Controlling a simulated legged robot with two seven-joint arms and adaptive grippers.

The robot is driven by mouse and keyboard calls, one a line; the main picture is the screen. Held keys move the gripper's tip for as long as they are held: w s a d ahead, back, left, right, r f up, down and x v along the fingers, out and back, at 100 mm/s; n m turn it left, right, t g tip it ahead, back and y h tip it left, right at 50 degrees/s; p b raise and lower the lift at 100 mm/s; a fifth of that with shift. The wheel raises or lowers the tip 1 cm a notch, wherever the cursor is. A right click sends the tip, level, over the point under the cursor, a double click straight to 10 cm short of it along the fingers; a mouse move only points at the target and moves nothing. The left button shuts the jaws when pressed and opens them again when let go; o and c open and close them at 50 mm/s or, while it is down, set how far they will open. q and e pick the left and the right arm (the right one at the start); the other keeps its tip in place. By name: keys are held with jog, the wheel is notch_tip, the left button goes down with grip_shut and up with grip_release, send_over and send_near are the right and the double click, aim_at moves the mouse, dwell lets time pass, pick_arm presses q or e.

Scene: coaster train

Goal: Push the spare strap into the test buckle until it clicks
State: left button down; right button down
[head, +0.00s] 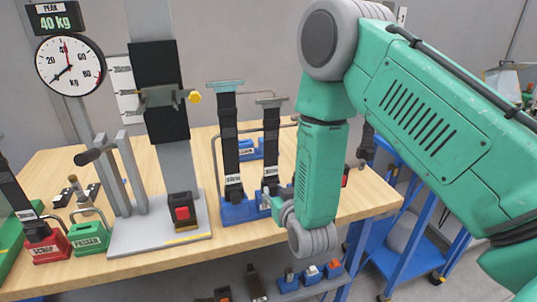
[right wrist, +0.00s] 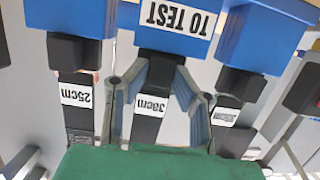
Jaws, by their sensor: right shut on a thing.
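The test buckle (head: 182,212), black with a red button, sits on the grey base of the test stand. Its slot cannot be made out. Labelled dark straps stand in a blue holder (head: 238,212) to its right. My right gripper (head: 272,199) is low at that holder. In the right wrist view its fingers are shut on the middle strap (right wrist: 150,103), marked about 30cm, just beyond the dark end piece at the blue "TO TEST" block (right wrist: 177,22). Which strap is the spare one cannot be told. My left gripper is out of view.
A strap marked 25cm (right wrist: 77,95) and another strap (right wrist: 226,116) flank the held one closely. A red scrap tray (head: 47,247) and a green passed tray (head: 89,238) are at the left. A dial gauge (head: 70,66) hangs above. A blue cart (head: 410,250) stands right.

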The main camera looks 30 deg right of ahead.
jog(key=shift+w+d+r+p, duration=0.1)
jog(key=shift+r+p, duration=0.2)
jog(key=shift+r, duration=0.2)
jog(key=shift+w+d+r+p, duration=0.1)
jog(key=shift+r+p, duration=0.15)
jog(key=shift+r, duration=0.2)
jog(key=shift+d+r+p, duration=0.1)
jog(key=shift+r+p, duration=1.05)
jog(key=shift+r, duration=0.45)
jog(key=shift+r+p, duration=0.25)
jog(key=shift+p, duration=0.1)
jog(key=shift+d, duration=0.1)
jog(key=shift+s+a, duration=0.15)
jog(key=shift+a, duration=0.05)
jog(key=shift+s+a, duration=0.3)
jog(key=shift+s, duration=0.35)
send_near(272, 170)
jog(key=shift+w+f, duration=0.2)
jog(key=shift+f, duration=0.65)
